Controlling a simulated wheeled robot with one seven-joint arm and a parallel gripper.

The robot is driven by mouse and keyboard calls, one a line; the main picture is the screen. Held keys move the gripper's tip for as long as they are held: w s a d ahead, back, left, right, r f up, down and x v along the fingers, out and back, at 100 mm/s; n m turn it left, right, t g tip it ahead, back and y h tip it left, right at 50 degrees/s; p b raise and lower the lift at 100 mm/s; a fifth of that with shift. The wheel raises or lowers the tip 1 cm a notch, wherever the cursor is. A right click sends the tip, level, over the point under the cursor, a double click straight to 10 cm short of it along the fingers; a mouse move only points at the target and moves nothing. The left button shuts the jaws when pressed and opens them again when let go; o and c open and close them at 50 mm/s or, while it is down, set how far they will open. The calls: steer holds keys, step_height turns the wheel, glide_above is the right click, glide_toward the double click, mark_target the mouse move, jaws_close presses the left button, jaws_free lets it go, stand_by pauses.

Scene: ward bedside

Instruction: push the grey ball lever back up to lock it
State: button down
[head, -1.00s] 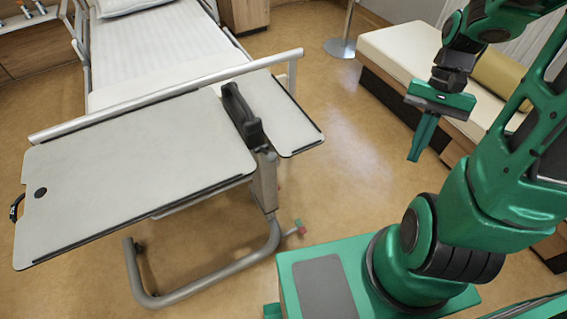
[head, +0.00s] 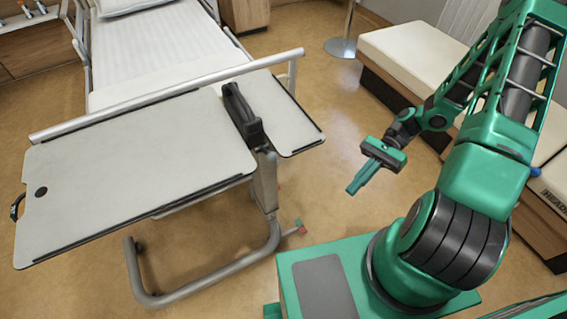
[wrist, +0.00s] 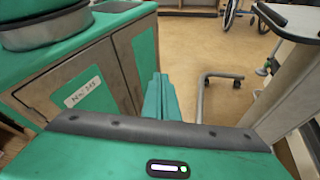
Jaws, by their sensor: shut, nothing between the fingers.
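I cannot make out a grey ball lever in either view. The overbed table (head: 120,150) has a grey top, a smaller side leaf (head: 285,120) and a black upright holder (head: 240,112) between them. A small black handle (head: 17,206) is at its left end.
A bed (head: 170,50) stands behind the table. A cream-topped bench (head: 410,55) is at the right. The table's grey tube base (head: 190,292) lies on the floor close to my base. Open floor (head: 330,130) lies between table and bench.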

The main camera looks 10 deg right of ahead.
steer(key=w+a+f+m+t+y, duration=0.1)
steer(key=w+a+f+m+y, duration=0.15)
steer(key=a+y, duration=0.35)
steer(key=m+t+y, duration=0.5)
steer(key=y, duration=0.1)
glide_toward(267, 153)
steer(key=s+a+f, duration=0.2)
steer(key=s+a, duration=0.1)
steer(key=s, duration=0.1)
steer(key=shift+w+a+r, duration=0.15)
steer(key=shift+a+r, duration=0.05)
steer(key=shift+r, duration=0.45)
steer(key=shift+w+a+r, duration=0.2)
steer(key=shift+a+r, duration=0.05)
steer(key=shift+r, duration=0.45)
steer(key=shift+w+a+r, duration=0.15)
steer(key=shift+a+r, duration=0.05)
steer(key=shift+r, duration=0.45)
steer(key=shift+a, duration=0.1)
